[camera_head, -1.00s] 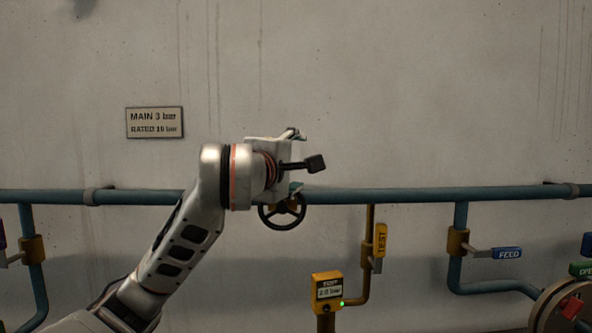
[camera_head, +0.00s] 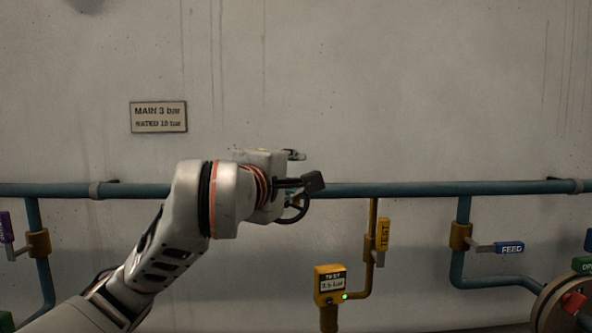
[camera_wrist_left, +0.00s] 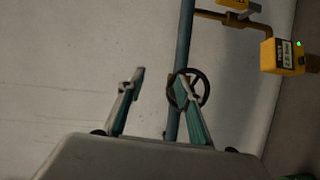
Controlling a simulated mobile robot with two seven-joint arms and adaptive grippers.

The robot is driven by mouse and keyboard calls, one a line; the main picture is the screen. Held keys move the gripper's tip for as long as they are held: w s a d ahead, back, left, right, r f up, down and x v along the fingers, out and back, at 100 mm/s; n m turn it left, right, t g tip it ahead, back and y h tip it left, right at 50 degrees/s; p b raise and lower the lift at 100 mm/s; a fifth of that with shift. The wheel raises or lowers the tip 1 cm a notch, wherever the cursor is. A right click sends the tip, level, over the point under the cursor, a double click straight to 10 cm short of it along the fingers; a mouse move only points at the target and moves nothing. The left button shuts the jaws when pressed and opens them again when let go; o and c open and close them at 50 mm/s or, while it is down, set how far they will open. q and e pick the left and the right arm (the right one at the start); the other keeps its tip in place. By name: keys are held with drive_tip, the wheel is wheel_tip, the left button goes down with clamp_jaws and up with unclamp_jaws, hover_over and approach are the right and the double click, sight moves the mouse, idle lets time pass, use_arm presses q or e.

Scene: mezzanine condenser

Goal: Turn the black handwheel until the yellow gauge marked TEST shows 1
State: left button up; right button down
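The black handwheel (camera_head: 298,210) on the teal pipe is mostly hidden behind my left gripper in the head view. My left gripper (camera_head: 296,171) is in front of the pipe. Its two fingers stand apart in the wrist view (camera_wrist_left: 163,84) with nothing between them. The right-hand finger there overlaps the wheel's left part; I cannot tell whether they touch. The yellow TEST gauge (camera_head: 330,284) has a small display, which seems to read 2.5 bar but is blurred. My right gripper is out of view.
A blue FEED lever (camera_head: 508,248) is farther right, near a round flange (camera_head: 556,305). A sign (camera_head: 158,117) reads MAIN 3 bar, RATED 10 bar.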

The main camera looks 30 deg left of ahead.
use_arm(q)
drive_tip(key=shift+s+d+f, duration=0.15)
drive_tip(key=shift+s, duration=0.3)
drive_tip(key=shift+s+d+f, duration=0.1)
drive_tip(key=shift+s+f, duration=0.05)
drive_tip(key=shift+s, duration=0.3)
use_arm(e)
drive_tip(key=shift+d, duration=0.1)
